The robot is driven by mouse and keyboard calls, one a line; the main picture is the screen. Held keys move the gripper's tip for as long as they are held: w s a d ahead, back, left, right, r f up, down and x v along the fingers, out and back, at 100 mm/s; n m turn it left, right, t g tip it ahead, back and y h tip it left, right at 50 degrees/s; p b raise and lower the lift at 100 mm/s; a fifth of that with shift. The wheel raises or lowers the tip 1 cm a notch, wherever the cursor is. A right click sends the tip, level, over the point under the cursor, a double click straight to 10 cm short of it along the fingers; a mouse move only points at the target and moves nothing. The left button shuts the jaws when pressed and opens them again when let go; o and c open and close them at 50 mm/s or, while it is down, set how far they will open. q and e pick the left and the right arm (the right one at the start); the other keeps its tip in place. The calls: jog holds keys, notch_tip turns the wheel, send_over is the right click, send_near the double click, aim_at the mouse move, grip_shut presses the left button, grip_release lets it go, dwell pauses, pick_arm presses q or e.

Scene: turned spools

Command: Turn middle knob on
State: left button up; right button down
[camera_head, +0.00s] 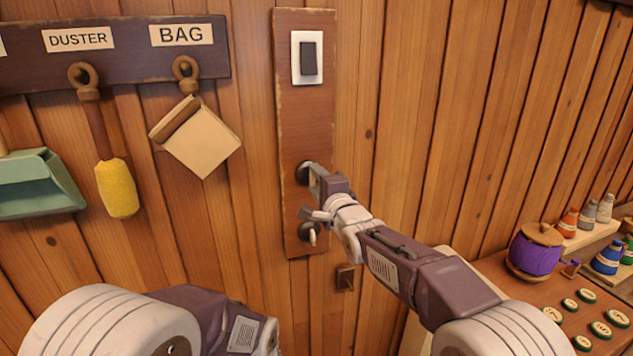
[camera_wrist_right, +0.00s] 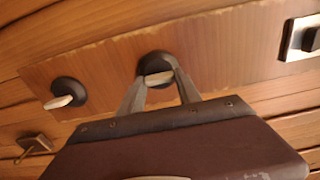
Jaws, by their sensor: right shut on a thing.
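A tall wooden panel (camera_head: 299,110) on the wall carries a switch at its top and two knobs below. The middle knob (camera_head: 302,173) has a dark round base, mostly behind my right gripper (camera_head: 315,180) in the head view. In the right wrist view, my right gripper (camera_wrist_right: 160,78) has its two fingers shut on the pale handle of the middle knob (camera_wrist_right: 152,62). The handle lies nearly level in that picture. The lower knob (camera_head: 313,236) is untouched by the fingers, and it also shows in the wrist view (camera_wrist_right: 66,92). My left gripper is out of view.
The switch (camera_head: 309,58) has a dark rocker on a white plate. A small wooden peg (camera_head: 345,278) sits below the panel.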

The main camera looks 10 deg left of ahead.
jog(key=c, duration=0.8)
grip_release()
jog(key=shift+c, duration=0.2)
jog(key=b+v, duration=0.3)
jog(key=v, duration=0.6)
jog(key=shift+b, duration=0.4)
